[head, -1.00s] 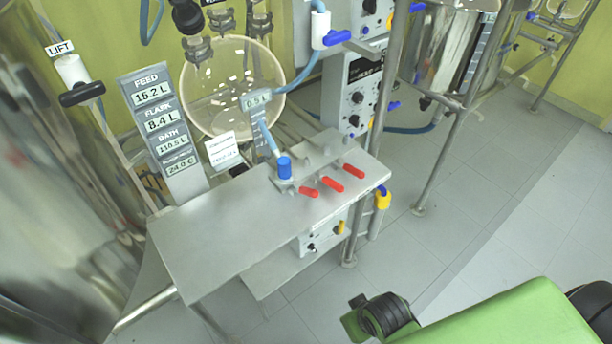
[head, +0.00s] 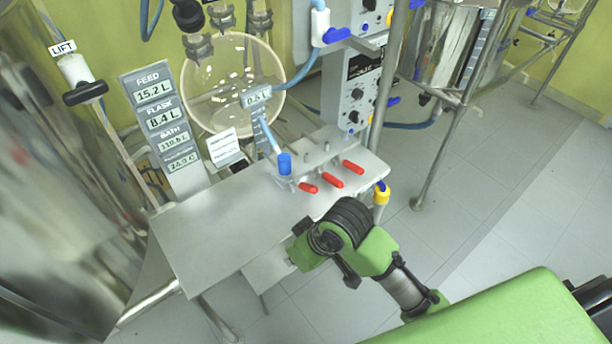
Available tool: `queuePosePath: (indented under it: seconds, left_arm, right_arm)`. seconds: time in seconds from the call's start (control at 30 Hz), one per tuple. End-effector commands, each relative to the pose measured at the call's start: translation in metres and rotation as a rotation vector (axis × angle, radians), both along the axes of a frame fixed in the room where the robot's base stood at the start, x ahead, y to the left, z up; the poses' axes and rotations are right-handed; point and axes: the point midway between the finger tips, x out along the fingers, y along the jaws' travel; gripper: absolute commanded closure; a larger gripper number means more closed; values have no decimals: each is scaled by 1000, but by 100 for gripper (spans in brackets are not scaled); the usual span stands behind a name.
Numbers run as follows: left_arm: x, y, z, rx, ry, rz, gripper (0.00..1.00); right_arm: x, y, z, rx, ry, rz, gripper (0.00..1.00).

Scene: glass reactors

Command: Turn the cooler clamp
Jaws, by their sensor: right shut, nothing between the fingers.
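Several metal clamps show, one pair at the top, a left clamp (head: 198,46) and a right clamp (head: 262,22), near the round glass flask (head: 232,85). I cannot tell which is the cooler clamp. Three red-handled levers (head: 333,181) lie in a row on the steel table, with a blue-capped fitting (head: 285,163) to their left. My right gripper (head: 318,237) is shut and empty, in front of the table's near right edge and apart from the levers and clamps. Its fingertips are hard to make out against my green and black arm. My left gripper is not in view.
The steel table (head: 215,230) has a bare left half. A display post (head: 165,125) stands behind it. A large steel vessel (head: 50,200) fills the left side. Upright metal poles (head: 447,140) stand at right.

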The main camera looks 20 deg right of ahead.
Motion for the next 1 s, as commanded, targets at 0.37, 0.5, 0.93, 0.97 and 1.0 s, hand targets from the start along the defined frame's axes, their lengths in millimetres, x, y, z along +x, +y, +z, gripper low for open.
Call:
queuePosePath:
  seconds: [0.37, 0.5, 0.93, 0.97, 1.0]
  left_arm:
    - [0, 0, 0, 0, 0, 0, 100]
    - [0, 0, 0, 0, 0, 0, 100]
    - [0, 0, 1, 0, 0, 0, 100]
    - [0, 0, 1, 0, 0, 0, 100]
    - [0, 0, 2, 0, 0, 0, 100]
  right_arm:
    - [105, 1, 67, -144, 29, 124, 100]
    - [139, -24, 103, -222, 52, 88, 100]
    - [180, -74, 169, -311, 88, -33, 100]
    - [181, -74, 167, -311, 89, -33, 100]
    - [182, -74, 163, -311, 91, -33, 100]
